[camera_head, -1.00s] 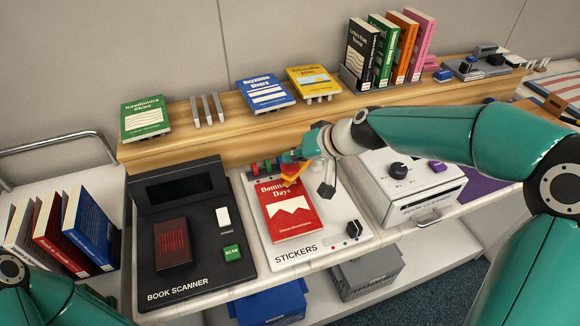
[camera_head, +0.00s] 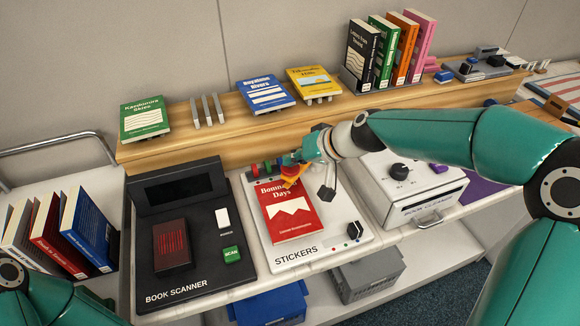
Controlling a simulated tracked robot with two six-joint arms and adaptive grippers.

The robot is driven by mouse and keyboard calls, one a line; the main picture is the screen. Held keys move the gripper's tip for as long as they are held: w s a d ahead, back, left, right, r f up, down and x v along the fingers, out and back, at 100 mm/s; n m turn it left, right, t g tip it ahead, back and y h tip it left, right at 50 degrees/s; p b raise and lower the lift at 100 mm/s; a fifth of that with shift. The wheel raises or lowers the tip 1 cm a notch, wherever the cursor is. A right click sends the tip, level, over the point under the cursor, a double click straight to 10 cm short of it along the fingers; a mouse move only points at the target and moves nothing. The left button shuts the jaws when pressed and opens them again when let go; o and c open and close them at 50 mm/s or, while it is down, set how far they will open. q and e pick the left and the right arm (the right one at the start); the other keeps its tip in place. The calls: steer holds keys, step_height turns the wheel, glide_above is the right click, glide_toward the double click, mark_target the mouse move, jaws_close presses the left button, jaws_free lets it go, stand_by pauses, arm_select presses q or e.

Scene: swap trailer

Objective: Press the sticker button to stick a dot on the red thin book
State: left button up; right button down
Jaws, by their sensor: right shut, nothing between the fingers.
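The red thin book (camera_head: 289,218) lies flat on the white sticker station (camera_head: 325,252), its cover facing up. A row of small coloured parts, green and red among them, shows at the station's back edge, partly hidden by my gripper. A dark knob (camera_head: 354,231) with small coloured dots beside it is at the front right. My right gripper (camera_head: 290,178) is shut and empty, over the top edge of the red book by the coloured parts. I cannot tell whether it touches them. My left gripper is out of view; only part of my left arm shows.
The black book scanner (camera_head: 200,285) stands left of the station. A white machine with a knob (camera_head: 420,195) stands right. A wooden shelf (camera_head: 220,148) behind holds several books. Grey and blue bins are below.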

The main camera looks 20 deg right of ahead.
mark_target(293, 168)
steer(key=shift+f+b, duration=0.4)
steer(key=shift+f, duration=0.05)
steer(key=shift+r, duration=0.1)
stand_by(0.4)
steer(key=shift+r+p, duration=0.9)
steer(key=shift+r, duration=0.2)
steer(key=shift+d, duration=0.1)
steer(key=shift+r+p, duration=1.95)
steer(key=shift+r, duration=0.55)
